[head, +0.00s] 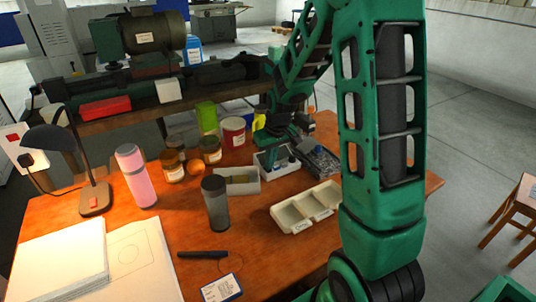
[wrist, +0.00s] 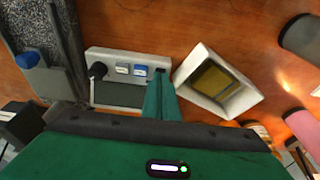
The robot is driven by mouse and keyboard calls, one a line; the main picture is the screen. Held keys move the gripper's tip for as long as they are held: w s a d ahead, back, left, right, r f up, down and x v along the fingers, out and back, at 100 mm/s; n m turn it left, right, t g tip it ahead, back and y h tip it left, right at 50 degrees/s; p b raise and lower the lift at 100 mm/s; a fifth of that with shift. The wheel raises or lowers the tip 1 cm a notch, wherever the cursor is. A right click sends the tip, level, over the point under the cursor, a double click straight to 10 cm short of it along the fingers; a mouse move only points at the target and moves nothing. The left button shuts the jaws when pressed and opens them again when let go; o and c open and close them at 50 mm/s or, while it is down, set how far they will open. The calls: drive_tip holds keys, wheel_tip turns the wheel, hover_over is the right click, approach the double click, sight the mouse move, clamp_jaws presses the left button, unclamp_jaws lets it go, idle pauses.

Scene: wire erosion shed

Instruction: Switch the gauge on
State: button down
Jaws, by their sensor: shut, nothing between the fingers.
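The gauge (wrist: 118,57) is a pale grey box on the table with a black knob, a white button, a blue button, a dark panel and a small black rocker at its right end. In the head view the gauge (head: 268,171) is partly covered by my gripper (head: 275,158). In the wrist view my gripper (wrist: 160,76) is shut and empty, its fingertips at the rocker end of the gauge. I cannot tell whether they touch it. The fingers hide part of that end, and the rocker's position is too small to read.
A pale tray (head: 225,186) with a yellowish block stands close beside the gauge. A grey speckled block (head: 322,162) with a blue item lies on the other side. A divided white tray (head: 300,212), a dark cylinder (head: 216,205), and jars (head: 172,168) stand around. Some front table is bare.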

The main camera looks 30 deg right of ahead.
drive_tip(key=shift+f, duration=0.25)
drive_tip(key=shift+s, duration=0.1)
drive_tip(key=shift+s+f, duration=0.15)
drive_tip(key=shift+f, duration=0.1)
drive_tip(key=shift+w+r, duration=0.3)
drive_tip(key=shift+w, duration=0.5)
